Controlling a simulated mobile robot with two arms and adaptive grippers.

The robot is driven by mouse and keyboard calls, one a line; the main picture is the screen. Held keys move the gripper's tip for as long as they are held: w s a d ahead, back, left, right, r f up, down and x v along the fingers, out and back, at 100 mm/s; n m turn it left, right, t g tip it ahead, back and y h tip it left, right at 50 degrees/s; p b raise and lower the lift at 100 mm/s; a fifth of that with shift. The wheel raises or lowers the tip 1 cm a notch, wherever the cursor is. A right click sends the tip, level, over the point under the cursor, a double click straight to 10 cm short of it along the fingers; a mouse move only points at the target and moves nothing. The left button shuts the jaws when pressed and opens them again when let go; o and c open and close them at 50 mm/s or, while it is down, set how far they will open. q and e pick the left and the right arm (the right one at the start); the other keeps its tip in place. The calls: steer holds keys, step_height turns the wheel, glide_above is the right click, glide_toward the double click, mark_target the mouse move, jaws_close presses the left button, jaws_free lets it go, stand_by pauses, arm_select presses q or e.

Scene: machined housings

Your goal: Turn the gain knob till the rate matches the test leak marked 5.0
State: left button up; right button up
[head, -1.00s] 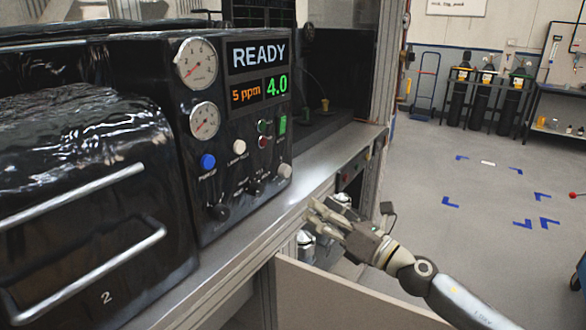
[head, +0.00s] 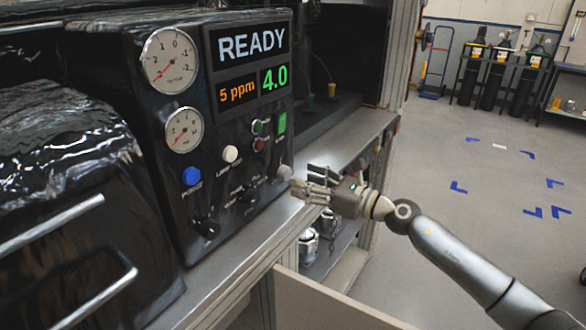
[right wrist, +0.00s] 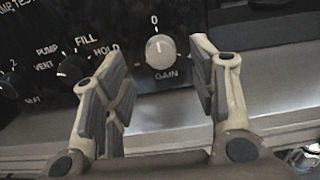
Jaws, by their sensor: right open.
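The gain knob (right wrist: 160,52) is a round, light grey knob on the black control panel, with GAIN printed below it and 0 above. In the right wrist view it sits between the two fingers of my right gripper (right wrist: 160,95), beyond their tips. In the head view the knob (head: 284,172) is at the panel's lower right corner. My open right gripper (head: 308,187) is just right of it; I cannot tell whether they touch. The display (head: 250,65) reads READY, 5 ppm in orange and 4.0 in green. My left gripper is not in view.
Two dials (head: 170,60), a blue button (head: 191,176), a white button (head: 230,153) and black selector knobs (head: 206,228) share the panel. A grey ledge (head: 250,230) runs below it. Metal canisters (head: 308,245) stand under the ledge. Open floor (head: 460,240) lies to the right.

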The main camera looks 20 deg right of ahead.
mark_target(289, 173)
steer(key=p+x, duration=0.1)
steer(key=x, duration=0.3)
steer(key=shift+a, duration=0.1)
steer(key=shift+w+a, duration=0.1)
steer(key=shift+w, duration=0.1)
steer(key=shift+c, duration=2)
steer(key=c, duration=0.6)
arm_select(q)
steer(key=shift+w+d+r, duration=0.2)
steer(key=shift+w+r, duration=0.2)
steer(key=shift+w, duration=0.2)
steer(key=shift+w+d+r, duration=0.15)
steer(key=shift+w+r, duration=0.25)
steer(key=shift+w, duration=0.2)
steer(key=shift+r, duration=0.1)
